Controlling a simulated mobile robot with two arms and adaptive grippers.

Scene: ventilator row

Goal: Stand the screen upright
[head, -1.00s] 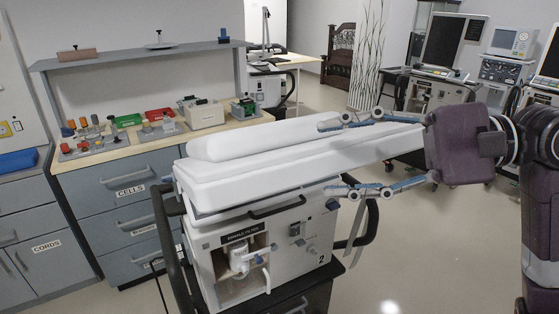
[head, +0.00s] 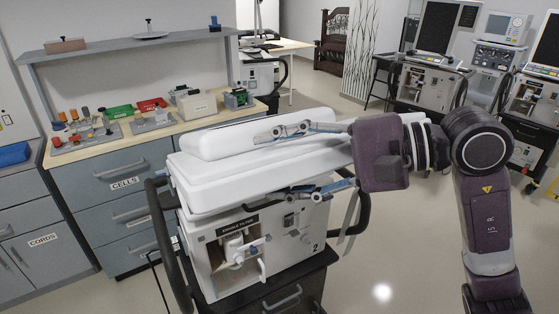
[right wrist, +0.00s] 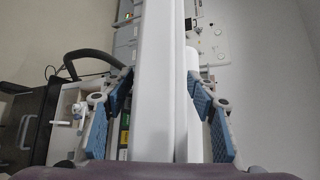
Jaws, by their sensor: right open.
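The screen (head: 235,165) of ventilator 2 (head: 270,240) lies folded down, nearly flat, on top of the unit, its white back up. In the right wrist view the screen (right wrist: 155,90) runs as a white slab between the fingers. My right gripper (head: 263,167) is open and reaches in from the right. One finger is above the screen and the other below it, along the near side of the slab. The right wrist view shows the open gripper (right wrist: 160,92) with a gap to the white slab on the left; contact on the right is unclear. My left gripper is not in view.
A bench (head: 75,160) with drawers, trays and small parts stands at the left, under a grey shelf (head: 130,47). Other ventilators (head: 430,82) with upright screens stand at the back right. The floor (head: 400,240) in front of them is clear.

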